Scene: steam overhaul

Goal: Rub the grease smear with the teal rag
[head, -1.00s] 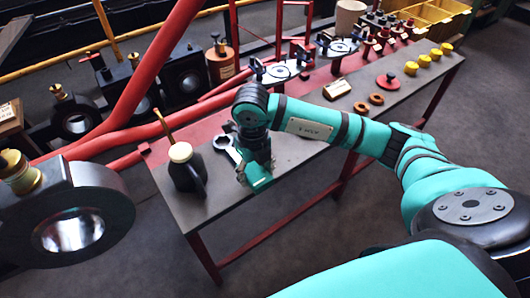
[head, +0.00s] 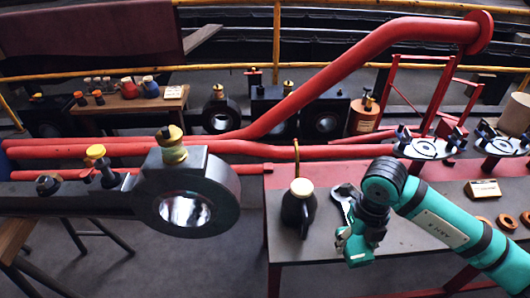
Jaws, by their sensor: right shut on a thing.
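My right gripper (head: 358,238) points down over the front part of the bench, just right of a black oil can. It is shut on the teal rag (head: 355,250), a small teal patch at the fingertips. The rag's colour is close to that of my arm, so its outline is hard to separate. I cannot tell whether the rag touches the bench top. I cannot make out the grease smear in this view. My left gripper is not in view.
The black oil can (head: 298,208) and a wrench (head: 343,203) stand close to my right gripper. A large dark rod with a round eye (head: 190,195) fills the left foreground. Red pipes (head: 240,148) run behind. A side table (head: 130,102) holds small items at the back left.

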